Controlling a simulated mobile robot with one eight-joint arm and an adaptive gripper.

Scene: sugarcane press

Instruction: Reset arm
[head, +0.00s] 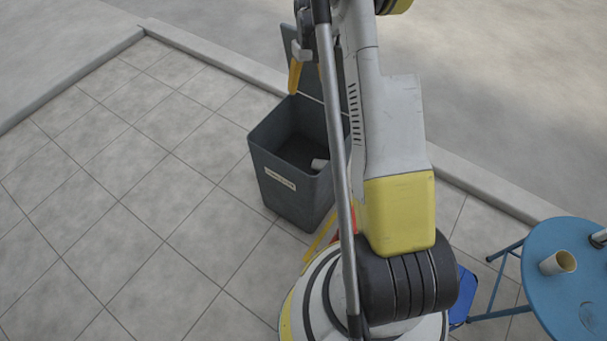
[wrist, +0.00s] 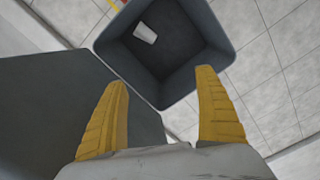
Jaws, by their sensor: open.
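My gripper (wrist: 163,115) is open and empty in the wrist view, its two yellow fingers spread apart. It is above the grey bin (wrist: 208,27), whose open mouth shows beyond the fingertips. In the head view the yellow fingertips show small above the far side of the bin (head: 287,197), partly hidden by my arm. A pale cup (wrist: 145,33) lies inside the bin on its dark floor. Its end also shows in the head view (head: 319,164). My arm reaches up and across the bin's right side.
A blue round table (head: 560,295) stands at the right, with a tan cup (head: 557,263) on it and part of another pale object (head: 600,237) at the picture's edge. The bin's raised lid (wrist: 70,110) is close to the gripper. Tiled floor at left is clear; a low kerb runs behind.

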